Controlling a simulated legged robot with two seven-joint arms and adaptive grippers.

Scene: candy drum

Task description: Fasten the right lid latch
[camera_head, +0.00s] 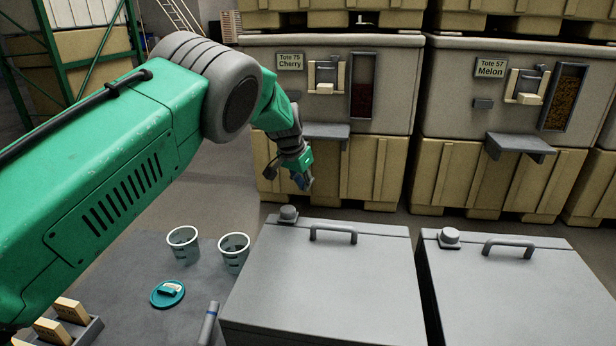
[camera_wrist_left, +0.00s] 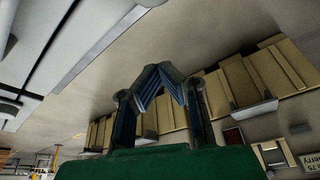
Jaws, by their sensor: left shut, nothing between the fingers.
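Two grey lidded boxes stand in front of me in the head view. The left lid (camera_head: 322,280) and the right lid (camera_head: 530,290) both lie flat and look closed. Each has a bar handle and a round knob at its back left corner, the left knob (camera_head: 288,213) and the right knob (camera_head: 449,237). I cannot make out a separate latch. My left gripper (camera_head: 303,184) is shut and empty, in the air behind the left lid's back left corner, clear of both lids. Its closed fingertips (camera_wrist_left: 160,78) show in the left wrist view. My right gripper is not in view.
Totes labelled Cherry (camera_head: 290,61) and Melon (camera_head: 490,68) stand behind, with shelves jutting forward. Two clear cups (camera_head: 183,244) and (camera_head: 234,252), a teal disc (camera_head: 167,294) and a tray (camera_head: 88,332) of tan blocks are on the grey surface at left.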

